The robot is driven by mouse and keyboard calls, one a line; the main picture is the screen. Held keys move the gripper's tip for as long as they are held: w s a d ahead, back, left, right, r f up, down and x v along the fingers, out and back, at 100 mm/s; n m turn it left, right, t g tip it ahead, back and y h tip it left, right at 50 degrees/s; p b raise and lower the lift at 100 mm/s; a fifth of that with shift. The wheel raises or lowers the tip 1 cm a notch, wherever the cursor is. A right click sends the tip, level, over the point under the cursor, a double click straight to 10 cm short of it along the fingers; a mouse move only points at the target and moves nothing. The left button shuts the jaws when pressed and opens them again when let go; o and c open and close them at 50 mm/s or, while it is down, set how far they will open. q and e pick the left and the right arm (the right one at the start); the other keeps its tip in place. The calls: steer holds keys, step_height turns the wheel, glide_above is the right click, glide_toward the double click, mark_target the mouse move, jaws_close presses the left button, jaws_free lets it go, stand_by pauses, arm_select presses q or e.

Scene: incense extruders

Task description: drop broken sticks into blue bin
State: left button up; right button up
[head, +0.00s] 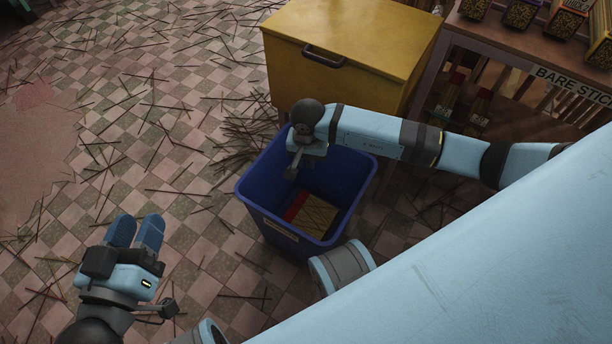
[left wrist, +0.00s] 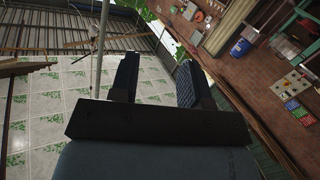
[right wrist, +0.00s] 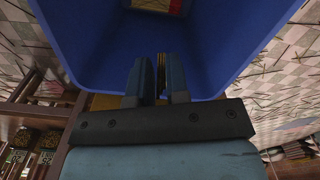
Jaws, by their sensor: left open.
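The blue bin (head: 258,198) stands on the tiled floor, and its inside fills much of the right wrist view (right wrist: 215,45). A red and yellow piece (head: 315,215) lies at its bottom. My right gripper (right wrist: 158,75) is over the bin, pointing down into it. Its fingers are close together around a thin golden-brown bundle (right wrist: 160,68), which looks like sticks. In the head view its fingers are mostly hidden. My left gripper (head: 136,230) is open and empty, left of the bin and apart from it. Many thin broken sticks (head: 180,192) are scattered on the floor.
A yellow chest (head: 345,45) with a dark handle stands behind the bin. A wooden stand (head: 500,40) at the right holds boxes and a "BARE STIC…" label (head: 575,85). Sticks pile up between bin and chest. The left floor is open apart from sticks.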

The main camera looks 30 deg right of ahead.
steer(key=o, duration=0.4)
steer(key=shift+c, duration=0.2)
arm_select(q)
step_height(320, 180, up, 7)
steer(key=t+p, duration=0.3)
steer(key=p, duration=0.1)
steer(key=shift+a+n+p, duration=0.25)
steer(key=shift+n+p, duration=0.1)
steer(key=shift+n, duration=0.05)
arm_select(e)
step_height(320, 180, up, 14)
steer(key=shift+f, duration=0.15)
